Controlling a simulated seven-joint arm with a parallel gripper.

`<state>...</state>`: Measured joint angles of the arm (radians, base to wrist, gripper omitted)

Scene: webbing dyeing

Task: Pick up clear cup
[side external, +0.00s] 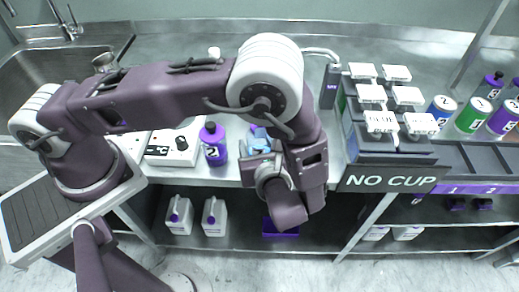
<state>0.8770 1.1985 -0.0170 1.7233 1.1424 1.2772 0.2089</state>
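I cannot make out a clear cup anywhere in the side view. A dark rack (350,138) at the right bears a sign (390,180) reading "NO CUP". My gripper (260,148) is at the front edge of the counter, left of the rack, at the end of my bent arm. Light blue and purple patches show at it, too small to identify. Its fingertips are not clear, so I cannot tell whether it is open or holds anything.
White-topped blocks (381,121) sit on the rack. Numbered bottles (470,115) stand at the right. A sink (55,75) is far left. The back counter is mostly clear.

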